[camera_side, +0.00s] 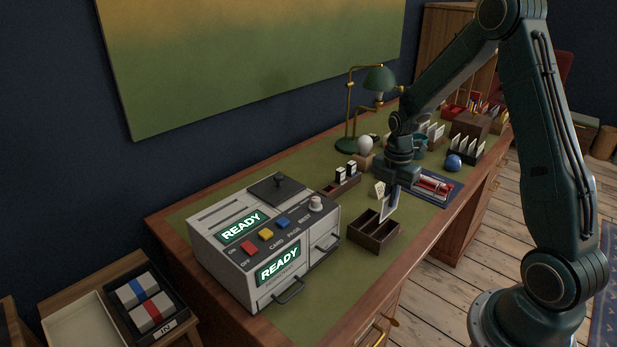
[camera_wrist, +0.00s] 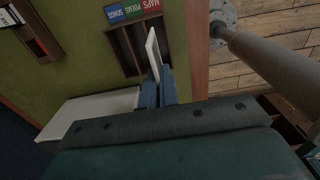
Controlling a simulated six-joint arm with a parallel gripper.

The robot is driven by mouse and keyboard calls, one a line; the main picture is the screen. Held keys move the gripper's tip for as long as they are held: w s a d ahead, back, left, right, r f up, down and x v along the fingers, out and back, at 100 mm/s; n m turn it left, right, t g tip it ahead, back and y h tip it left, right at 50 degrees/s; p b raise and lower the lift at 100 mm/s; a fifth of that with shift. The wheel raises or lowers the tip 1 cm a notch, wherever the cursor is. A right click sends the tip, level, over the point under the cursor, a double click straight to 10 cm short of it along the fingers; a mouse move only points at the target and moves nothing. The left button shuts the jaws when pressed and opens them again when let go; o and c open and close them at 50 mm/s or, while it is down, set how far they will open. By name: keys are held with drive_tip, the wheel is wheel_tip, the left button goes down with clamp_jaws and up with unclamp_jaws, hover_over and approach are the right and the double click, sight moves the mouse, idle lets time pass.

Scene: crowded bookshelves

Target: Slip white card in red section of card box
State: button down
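My gripper (camera_wrist: 159,88) is shut on the white card (camera_wrist: 153,46) and holds it on edge, slightly tilted. The side view also shows my gripper (camera_side: 393,190) and the card (camera_side: 387,208), just above the back of the dark wooden card box (camera_side: 372,238). In the wrist view the box (camera_wrist: 118,43) has blue SONGS (camera_wrist: 114,13), green POEMS (camera_wrist: 132,7) and red MAPS (camera_wrist: 152,5) labels. There the card overlaps the red-labelled section at the right. Its height above that section is hard to tell.
A grey machine (camera_side: 225,262) with READY screens stands left of the box. A small tray (camera_side: 340,184) of black-and-white pieces sits behind the box. A blue mat (camera_side: 440,196) with a red device lies behind my gripper. The desk edge is close in front of the box.

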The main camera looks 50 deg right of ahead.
drive_tip(key=shift+f, duration=0.1)
drive_tip(key=shift+f, duration=1.75)
drive_tip(key=shift+f, duration=2.25)
drive_tip(key=c, duration=1.6)
unclamp_jaws()
drive_tip(key=shift+r, duration=0.15)
drive_tip(key=shift+r, duration=3.35)
